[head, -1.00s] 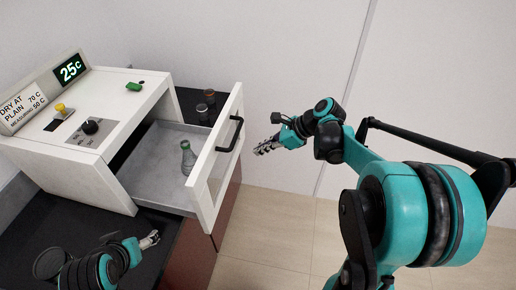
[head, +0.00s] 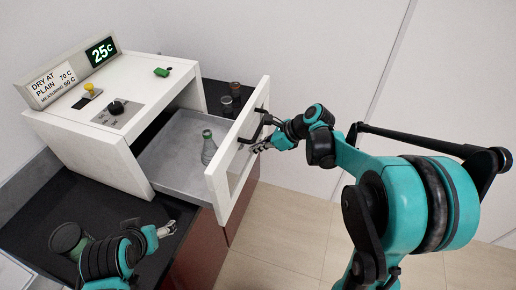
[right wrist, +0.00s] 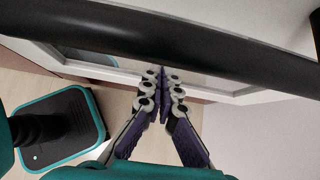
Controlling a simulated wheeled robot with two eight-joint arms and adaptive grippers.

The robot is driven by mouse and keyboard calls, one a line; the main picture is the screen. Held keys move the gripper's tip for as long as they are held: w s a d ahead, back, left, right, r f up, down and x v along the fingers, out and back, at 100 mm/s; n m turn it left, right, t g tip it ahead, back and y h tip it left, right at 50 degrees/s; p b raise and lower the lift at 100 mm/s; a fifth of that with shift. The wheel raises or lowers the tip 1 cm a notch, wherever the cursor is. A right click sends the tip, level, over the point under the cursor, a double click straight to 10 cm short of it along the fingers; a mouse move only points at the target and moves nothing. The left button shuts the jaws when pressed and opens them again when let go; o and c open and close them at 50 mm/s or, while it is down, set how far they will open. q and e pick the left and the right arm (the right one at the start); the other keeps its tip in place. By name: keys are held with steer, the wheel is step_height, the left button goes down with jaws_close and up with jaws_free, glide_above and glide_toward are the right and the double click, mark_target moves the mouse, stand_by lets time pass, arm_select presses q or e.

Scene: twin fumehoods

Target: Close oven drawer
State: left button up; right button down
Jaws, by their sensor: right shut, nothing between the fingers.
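The white oven (head: 110,105) stands on a black counter, its display reading 25 C. Its grey drawer (head: 170,165) is pulled out, with a small flask (head: 208,150) with a green cap inside. The drawer's white front panel (head: 243,150) carries a black handle (head: 255,127). My right gripper (head: 256,148) is shut and empty, close to the outer face of the front panel, by the handle. In the right wrist view its fingertips (right wrist: 162,75) point at the panel, below the black handle bar (right wrist: 160,42); contact cannot be told. My left gripper (head: 168,229) is low over the counter, its finger gap too small to tell.
Two small dark jars (head: 230,97) stand on the counter behind the drawer. A green object (head: 162,72) lies on top of the oven. A cylindrical container (head: 68,238) stands at the lower left. The floor (head: 285,225) right of the cabinet is clear.

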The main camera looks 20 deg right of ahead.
arm_select(q)
steer(key=shift+r+p, duration=0.4)
arm_select(e)
steer(key=w+a, duration=0.7)
steer(key=a, duration=0.4)
steer(key=w+a, duration=0.7)
steer(key=a, duration=0.3)
steer(key=shift+w+a, duration=0.3)
steer(key=shift+a, duration=0.1)
